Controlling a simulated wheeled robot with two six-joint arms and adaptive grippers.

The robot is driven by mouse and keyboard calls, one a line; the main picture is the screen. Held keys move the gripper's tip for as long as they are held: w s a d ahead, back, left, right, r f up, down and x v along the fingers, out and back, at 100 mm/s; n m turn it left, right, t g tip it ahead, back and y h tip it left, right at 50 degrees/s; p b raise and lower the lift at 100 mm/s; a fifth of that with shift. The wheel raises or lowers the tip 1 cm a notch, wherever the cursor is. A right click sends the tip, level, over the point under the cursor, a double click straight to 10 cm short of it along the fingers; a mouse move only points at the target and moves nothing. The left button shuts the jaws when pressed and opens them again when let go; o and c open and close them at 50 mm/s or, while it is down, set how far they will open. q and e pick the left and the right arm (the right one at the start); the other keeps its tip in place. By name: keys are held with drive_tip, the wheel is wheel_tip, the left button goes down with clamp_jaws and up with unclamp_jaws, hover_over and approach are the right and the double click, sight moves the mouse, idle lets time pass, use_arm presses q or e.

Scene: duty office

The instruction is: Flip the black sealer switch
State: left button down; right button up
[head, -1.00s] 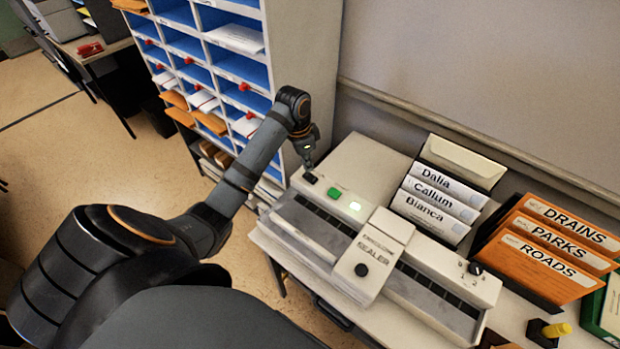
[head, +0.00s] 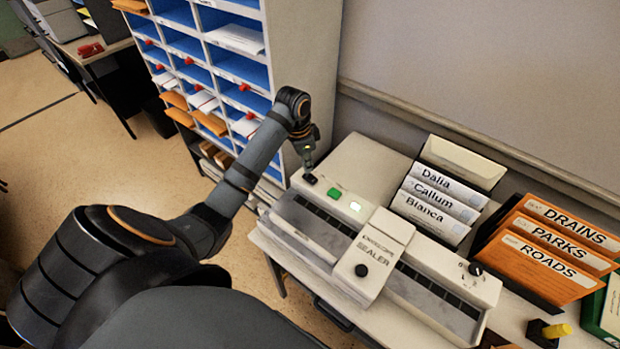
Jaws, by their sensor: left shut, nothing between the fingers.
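The envelope sealer (head: 430,258) is a long cream machine on the table. Its black switch (head: 310,179) sits at the far left end of the top. My right gripper is not in view.
Envelopes labelled Dalia, Callum and Bianca (head: 440,198) stand behind the sealer. Orange folders (head: 550,250) stand at the right. A pigeonhole shelf (head: 305,60) rises behind my left arm. A yellow-topped stamp (head: 556,330) is at the lower right.

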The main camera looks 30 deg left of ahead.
sight(307, 176)
use_arm(q)
drive_tip(key=shift+f, duration=0.55)
drive_tip(key=shift+f+b, duration=0.3)
drive_tip(key=shift+f, duration=0.45)
idle(0.5)
wheel_tip(307, 176, up, 7)
drive_tip(key=p, duration=0.9)
drive_tip(key=shift+r, duration=0.15)
drive_tip(key=shift+s+f, duration=0.1)
drive_tip(key=shift+f, duration=0.1)
